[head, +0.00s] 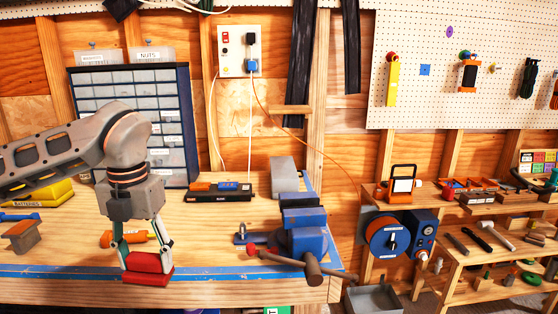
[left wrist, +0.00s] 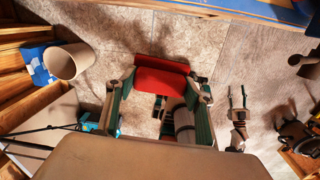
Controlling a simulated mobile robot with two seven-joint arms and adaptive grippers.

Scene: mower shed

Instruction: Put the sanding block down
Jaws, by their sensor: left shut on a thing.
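On the bench, an orange tool (head: 125,238) lies behind my left gripper. A blue vise (head: 303,230) stands at the right, and a black tray (head: 218,192) lies farther back. A drawer cabinet (head: 135,90) stands at the back. Bare wood lies between the gripper and vise.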

